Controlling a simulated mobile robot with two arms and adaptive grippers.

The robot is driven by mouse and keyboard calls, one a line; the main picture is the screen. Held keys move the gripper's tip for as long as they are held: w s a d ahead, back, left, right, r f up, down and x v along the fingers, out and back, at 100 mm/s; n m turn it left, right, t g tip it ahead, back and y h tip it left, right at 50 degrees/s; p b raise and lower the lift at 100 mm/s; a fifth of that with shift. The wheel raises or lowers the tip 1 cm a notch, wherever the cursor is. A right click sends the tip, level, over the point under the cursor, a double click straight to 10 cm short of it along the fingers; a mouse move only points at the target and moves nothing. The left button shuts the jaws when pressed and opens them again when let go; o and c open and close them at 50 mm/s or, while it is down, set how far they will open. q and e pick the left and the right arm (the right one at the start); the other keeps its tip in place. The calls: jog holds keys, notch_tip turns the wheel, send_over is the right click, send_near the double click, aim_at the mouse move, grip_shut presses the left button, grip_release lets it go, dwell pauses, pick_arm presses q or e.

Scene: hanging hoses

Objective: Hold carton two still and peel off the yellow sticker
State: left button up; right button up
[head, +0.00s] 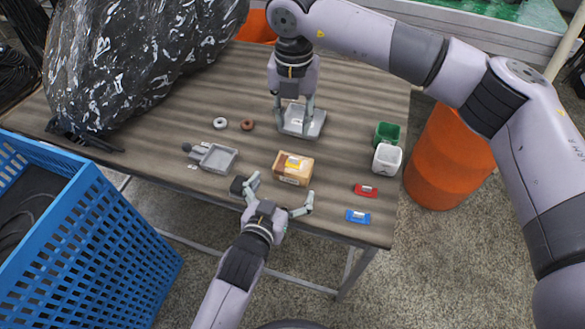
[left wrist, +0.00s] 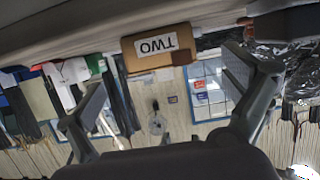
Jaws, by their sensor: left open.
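A brown carton (head: 302,173) stands near the table's front edge, with a yellow patch (head: 293,162) on its top. In the left wrist view the carton (left wrist: 140,62) appears upside down, its white label reading TWO. My left gripper (head: 281,195) is open and empty in front of the carton, its fingers spread to either side and not visibly touching it. Its fingers also frame the carton from below in the left wrist view. My right gripper (head: 293,107) points down over a grey tray (head: 316,126) behind the carton, fingers apart.
A grey dish (head: 219,158), a white ring (head: 220,123) and a brown ring (head: 247,125) lie left. A dark block (head: 238,185) is by my left finger. Green (head: 387,132) and white (head: 387,157) containers, a red item (head: 365,190) and a blue item (head: 358,216) are right.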

aim_at(290, 175)
pick_arm(q)
jog(key=x, duration=0.8)
jog(key=shift+w, duration=0.1)
jog(key=shift+c, duration=0.4)
